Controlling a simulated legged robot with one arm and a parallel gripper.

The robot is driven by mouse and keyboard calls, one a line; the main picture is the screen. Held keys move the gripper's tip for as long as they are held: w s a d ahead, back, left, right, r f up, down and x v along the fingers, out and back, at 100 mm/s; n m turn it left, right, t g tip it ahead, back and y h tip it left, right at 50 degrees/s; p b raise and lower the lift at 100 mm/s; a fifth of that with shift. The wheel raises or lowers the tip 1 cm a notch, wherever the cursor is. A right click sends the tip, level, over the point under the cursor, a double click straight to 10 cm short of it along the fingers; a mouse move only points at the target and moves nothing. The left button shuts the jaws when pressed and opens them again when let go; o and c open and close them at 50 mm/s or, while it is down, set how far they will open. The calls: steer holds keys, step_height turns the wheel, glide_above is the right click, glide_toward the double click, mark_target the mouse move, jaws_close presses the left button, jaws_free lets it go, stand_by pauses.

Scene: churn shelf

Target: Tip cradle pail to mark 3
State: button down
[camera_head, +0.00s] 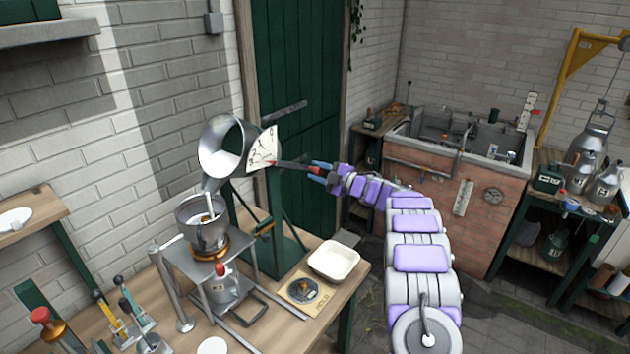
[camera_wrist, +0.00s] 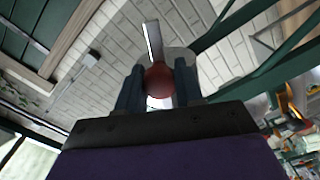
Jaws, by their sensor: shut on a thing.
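The metal cradle pail (camera_head: 222,148) is tipped to the left in its green frame, its mouth facing the camera. A white stream runs from its lip into the metal bowl (camera_head: 204,228) below. A white dial plate (camera_head: 263,149) with marks is beside the pail; its numbers are too small to read surely. A dark lever runs from the dial to a red knob (camera_head: 314,170). My gripper (camera_head: 318,173) is shut on this knob, right of the pail. In the wrist view the red knob (camera_wrist: 158,80) sits between both fingers, with the metal lever beyond it.
Colored-handled tools (camera_head: 118,315) are at front left. A brick sink (camera_head: 447,168) stands behind my arm.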

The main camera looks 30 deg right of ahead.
steer(key=shift+d+r+n, duration=0.35)
steer(key=shift+r+n, duration=0.15)
steer(key=shift+r, duration=0.1)
steer(key=shift+w, duration=0.1)
steer(key=c, duration=0.8)
jaws_free()
steer(key=shift+o, duration=0.2)
steer(key=p+v, duration=0.1)
steer(key=v, duration=1.6)
steer(key=shift+d, duration=0.1)
